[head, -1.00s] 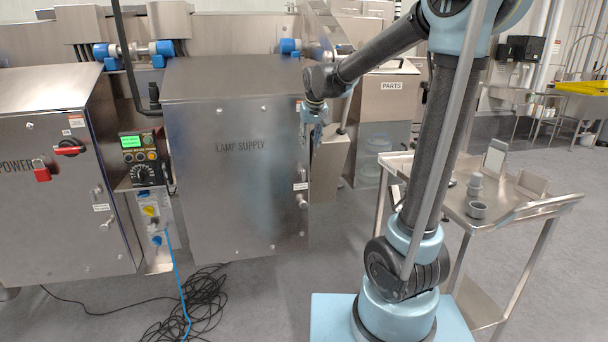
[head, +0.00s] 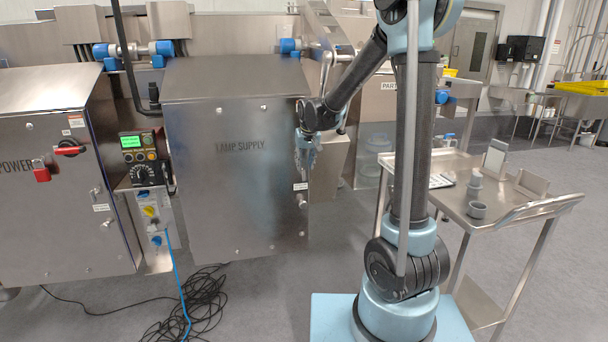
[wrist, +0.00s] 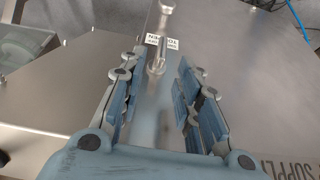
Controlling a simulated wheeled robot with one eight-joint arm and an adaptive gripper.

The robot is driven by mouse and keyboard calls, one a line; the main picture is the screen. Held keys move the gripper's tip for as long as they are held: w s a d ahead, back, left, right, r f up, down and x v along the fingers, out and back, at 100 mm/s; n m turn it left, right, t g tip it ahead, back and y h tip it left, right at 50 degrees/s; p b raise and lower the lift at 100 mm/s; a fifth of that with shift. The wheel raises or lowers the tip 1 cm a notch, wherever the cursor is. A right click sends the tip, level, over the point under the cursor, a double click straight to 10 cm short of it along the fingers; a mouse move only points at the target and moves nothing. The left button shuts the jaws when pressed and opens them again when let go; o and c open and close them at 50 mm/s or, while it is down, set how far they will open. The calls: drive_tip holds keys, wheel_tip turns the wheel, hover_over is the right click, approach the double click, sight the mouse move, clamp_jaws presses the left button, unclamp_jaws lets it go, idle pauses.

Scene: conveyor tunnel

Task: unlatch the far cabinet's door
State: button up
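The steel LAMP SUPPLY cabinet (head: 230,190) stands mid-picture in the head view with its front door closed. Its right edge carries an upper latch (wrist: 156,66) and a lower latch (head: 302,201), with a white label (head: 300,187) between them. My gripper (head: 305,160) is at this edge, above the label, pointing down. In the wrist view my gripper (wrist: 160,78) is open and empty-looking. The upper latch appears between its fingertips; I cannot tell whether they touch it.
The POWER cabinet (head: 55,210), with a red lockout (head: 41,171), stands at left. A control box (head: 139,150) sits between the cabinets. Black cable (head: 205,305) lies coiled on the floor. A steel cart (head: 520,205) stands at right.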

sight(304, 170)
drive_tip(key=shift+x, duration=3)
drive_tip(key=c, duration=0.7)
